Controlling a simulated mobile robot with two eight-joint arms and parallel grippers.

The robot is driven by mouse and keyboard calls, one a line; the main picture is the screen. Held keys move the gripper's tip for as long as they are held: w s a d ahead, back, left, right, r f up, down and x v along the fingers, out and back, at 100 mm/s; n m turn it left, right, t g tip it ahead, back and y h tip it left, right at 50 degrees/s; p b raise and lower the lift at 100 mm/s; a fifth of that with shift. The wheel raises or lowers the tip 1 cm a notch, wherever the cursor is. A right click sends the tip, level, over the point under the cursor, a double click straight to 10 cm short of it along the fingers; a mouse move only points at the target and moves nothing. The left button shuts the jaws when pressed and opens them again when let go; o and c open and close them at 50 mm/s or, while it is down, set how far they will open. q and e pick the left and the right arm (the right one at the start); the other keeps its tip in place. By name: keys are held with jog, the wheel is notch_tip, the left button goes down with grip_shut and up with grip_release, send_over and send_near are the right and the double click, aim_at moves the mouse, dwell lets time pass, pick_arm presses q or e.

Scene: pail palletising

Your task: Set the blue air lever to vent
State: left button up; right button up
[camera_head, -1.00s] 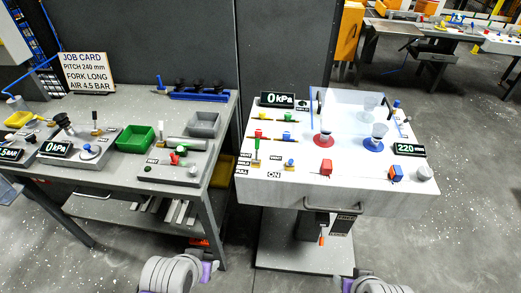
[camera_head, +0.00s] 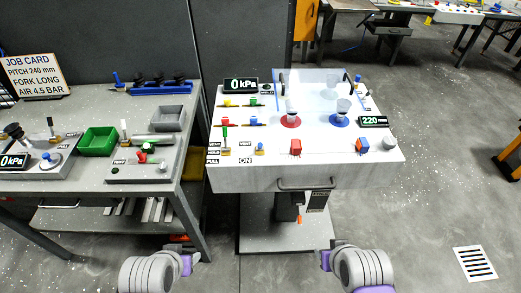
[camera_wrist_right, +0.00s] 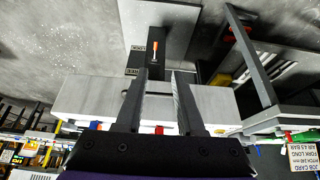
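The blue air lever (camera_head: 260,148) is a small lever with a blue top and a yellow part, on the left front of the white station (camera_head: 230,178). A VENT label is just behind it and an ON label in front. Its exact tilt is too small to tell. My left gripper (camera_head: 191,262) is low in front of the benches, apart from everything; its fingers are too small to read. My right gripper (camera_head: 325,259) is low in front of the station. In the right wrist view its two fingers (camera_wrist_right: 161,75) are apart with nothing between them.
A green-handled lever (camera_head: 225,138) stands left of the blue one. A red block (camera_head: 296,147) and the drawer handle (camera_head: 305,184) are along the station's front. The grey bench (camera_head: 190,140) stands close on the left. Floor to the right is open.

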jog(key=w+f+n+t+b, duration=0.1)
jog(key=w+a+n+b, duration=0.1)
jog(key=w, duration=0.1)
jog(key=w+a+f+n+t+b, duration=0.1)
jog(key=w, duration=0.1)
jog(key=shift+w+f+n+t+y+b, duration=0.25)
jog(key=shift+f+n+t+y+b, duration=0.05)
jog(key=shift+f+n, duration=0.1)
grip_shut()
pick_arm(q)
notch_tip(320, 180, down, 20)
jog(key=s+b, duration=0.1)
jog(key=b, duration=1.3)
jog(key=shift+s+g, duration=0.35)
jog(key=shift+g, duration=0.05)
pick_arm(e)
jog(key=w+a+n+t+y, duration=0.4)
jog(key=w+a+n+t, duration=0.6)
jog(key=n, duration=0.7)
jog(key=w+t, duration=0.1)
jog(key=t, duration=0.2)
jog(key=shift+w+t, duration=0.3)
jog(key=shift+a+r, duration=0.1)
